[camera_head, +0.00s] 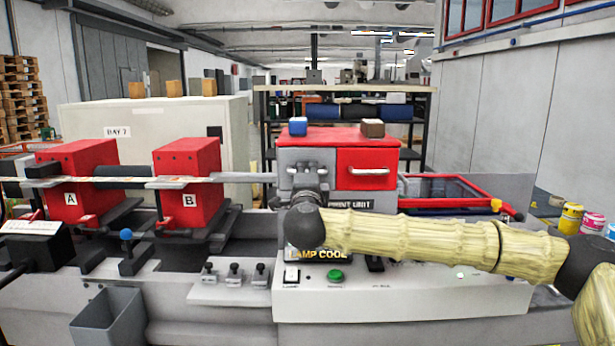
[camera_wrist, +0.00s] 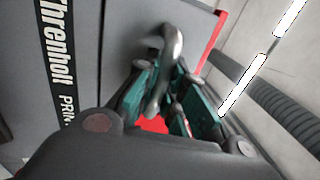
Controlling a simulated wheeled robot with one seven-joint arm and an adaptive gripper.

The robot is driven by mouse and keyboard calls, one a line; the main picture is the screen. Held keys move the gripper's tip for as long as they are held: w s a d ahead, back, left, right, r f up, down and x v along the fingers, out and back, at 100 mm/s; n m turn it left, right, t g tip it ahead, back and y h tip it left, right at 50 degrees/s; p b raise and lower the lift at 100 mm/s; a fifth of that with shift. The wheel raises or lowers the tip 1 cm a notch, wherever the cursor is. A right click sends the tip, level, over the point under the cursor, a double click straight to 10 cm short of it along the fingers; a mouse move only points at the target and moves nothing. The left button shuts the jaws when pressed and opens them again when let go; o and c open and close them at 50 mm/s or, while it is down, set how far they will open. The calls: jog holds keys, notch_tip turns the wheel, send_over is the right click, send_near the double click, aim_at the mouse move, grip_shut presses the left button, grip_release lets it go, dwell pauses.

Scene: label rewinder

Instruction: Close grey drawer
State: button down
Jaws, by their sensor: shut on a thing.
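The grey drawer (camera_head: 285,158) is on the left of the red-topped print unit. In the wrist view its plain grey front (camera_wrist: 125,35) fills the upper middle. A curved silver handle (camera_wrist: 174,45) stands out from this front and also shows in the head view (camera_head: 308,169). My gripper (camera_head: 308,186) is at the handle, and its green fingers (camera_wrist: 166,88) are shut around the bar in the wrist view. My wrist hides the drawer's lower part in the head view. How far the drawer stands out is hard to tell.
A red drawer (camera_head: 367,158) with its own handle is right beside the grey one. A blue block (camera_head: 298,126) and a brown block (camera_head: 372,127) lie on the unit's top. Red blocks A (camera_head: 80,180) and B (camera_head: 187,182) stand left. A control panel (camera_head: 400,300) lies below my arm.

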jog(key=shift+w+d+r, duration=0.1)
jog(key=c, duration=1.9)
grip_release()
jog(key=o, duration=0.4)
jog(key=shift+w, duration=0.15)
jog(key=shift+s+f, duration=0.4)
jog(key=shift+s, duration=1.6)
jog(key=shift+s+f, duration=0.35)
jog(key=shift+s, duration=1.6)
jog(key=shift+s+f, duration=0.4)
jog(key=shift+s, duration=1.6)
